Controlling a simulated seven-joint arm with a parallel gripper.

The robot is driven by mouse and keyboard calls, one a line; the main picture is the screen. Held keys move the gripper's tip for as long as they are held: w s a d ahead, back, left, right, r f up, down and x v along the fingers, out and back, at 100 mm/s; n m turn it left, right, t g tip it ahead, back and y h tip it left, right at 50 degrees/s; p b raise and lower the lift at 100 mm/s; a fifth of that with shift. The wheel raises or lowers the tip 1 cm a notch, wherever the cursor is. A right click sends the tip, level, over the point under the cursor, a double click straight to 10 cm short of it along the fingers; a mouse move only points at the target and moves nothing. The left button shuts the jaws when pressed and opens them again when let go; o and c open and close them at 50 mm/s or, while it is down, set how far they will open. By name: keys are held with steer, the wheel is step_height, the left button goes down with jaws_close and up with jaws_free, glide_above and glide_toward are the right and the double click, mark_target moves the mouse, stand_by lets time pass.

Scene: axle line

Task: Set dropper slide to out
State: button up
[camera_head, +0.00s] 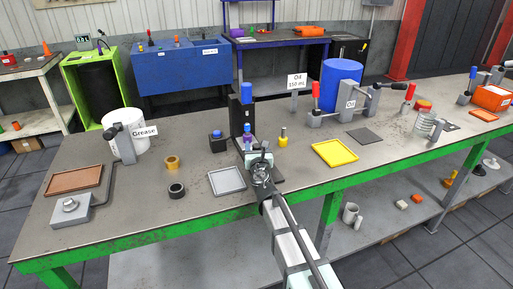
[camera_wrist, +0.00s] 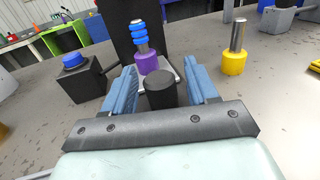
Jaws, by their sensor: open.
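The dropper is a tall black stand (camera_head: 235,115) with a blue top (camera_head: 247,91), beyond my gripper. At its foot is a purple piece (camera_wrist: 147,62) carrying a metal pin with blue rings (camera_wrist: 139,34). In the wrist view a dark round knob (camera_wrist: 160,92), seemingly the slide's handle, stands between my blue fingers, with a light plate just behind it. My gripper (camera_head: 261,168), also in the wrist view (camera_wrist: 162,80), is open with one finger on each side of the knob; I cannot tell whether they touch it. My arm hides part of the dropper's base in the head view.
A black box with a blue knob (camera_wrist: 75,68) stands left of the dropper. A yellow piece with a metal pin (camera_wrist: 235,55) stands to its right. A grey tray (camera_head: 227,189) and a yellow tray (camera_head: 334,163) flank my arm. Bare tabletop (camera_head: 195,140) lies around.

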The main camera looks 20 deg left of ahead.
jaws_close()
stand_by(0.4)
steer(key=s+d, duration=0.9)
steer(key=shift+c, duration=1.3)
jaws_free()
steer(key=shift+o, duration=1.3)
